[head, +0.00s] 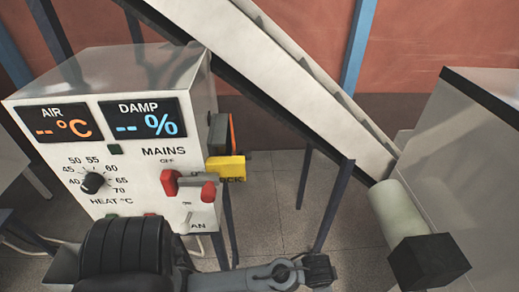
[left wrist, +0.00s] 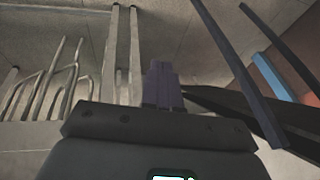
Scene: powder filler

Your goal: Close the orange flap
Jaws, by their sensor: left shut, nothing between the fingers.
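An orange piece (head: 232,133), likely the flap, shows as a thin strip at the right side of the white control box (head: 150,160). It sits behind a dark grey block (head: 218,134) and above a yellow piece (head: 227,168). I see it nearly edge-on, so I cannot tell how far open it stands. My left gripper (left wrist: 163,86) shows in the left wrist view with its fingers together and empty, pointing over the floor. In the head view my left arm crosses the bottom, below and in front of the control box, apart from the orange piece. My right gripper is not seen.
A red-handled mains switch (head: 190,184) and a heat knob (head: 93,182) stick out of the box front. A sloping chute (head: 290,85) runs behind it down to the right. A grey cabinet (head: 470,170) and pale cylinder (head: 398,212) stand right. Dark legs stand between.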

